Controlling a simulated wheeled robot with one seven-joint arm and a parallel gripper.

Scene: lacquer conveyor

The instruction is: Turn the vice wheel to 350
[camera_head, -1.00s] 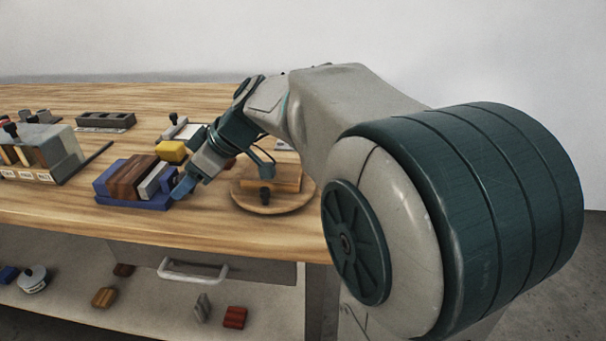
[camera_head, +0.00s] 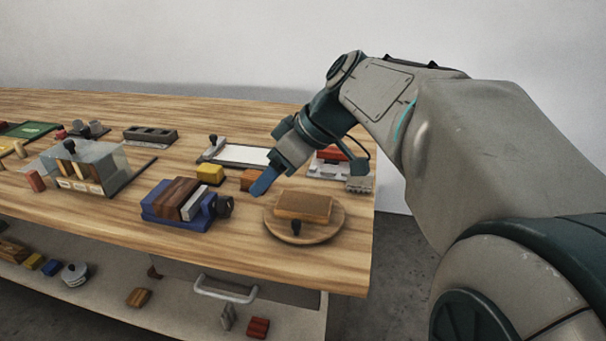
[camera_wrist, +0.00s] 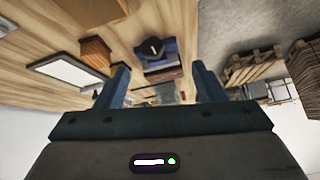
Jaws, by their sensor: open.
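The vice (camera_head: 166,213) is a blue block on the bench with a brown wooden piece and a grey plate between its jaws. Its dark wheel (camera_head: 224,206) sits on the right end. The wheel also shows in the wrist view (camera_wrist: 153,47), with the vice body (camera_wrist: 160,73) beyond it. Any number or scale on the wheel is too small to read. My gripper (camera_head: 262,187) is in the air up and right of the wheel, apart from it. In the wrist view its two blue fingers (camera_wrist: 160,68) are spread with nothing held between them.
A round wooden board (camera_head: 330,229) with an orange-brown block (camera_head: 303,206) stands right of the vice. A yellow block (camera_head: 210,174) and a white panel (camera_head: 240,155) are behind. A clear-sided box (camera_head: 90,170) is at left. Bare bench lies in front of the vice.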

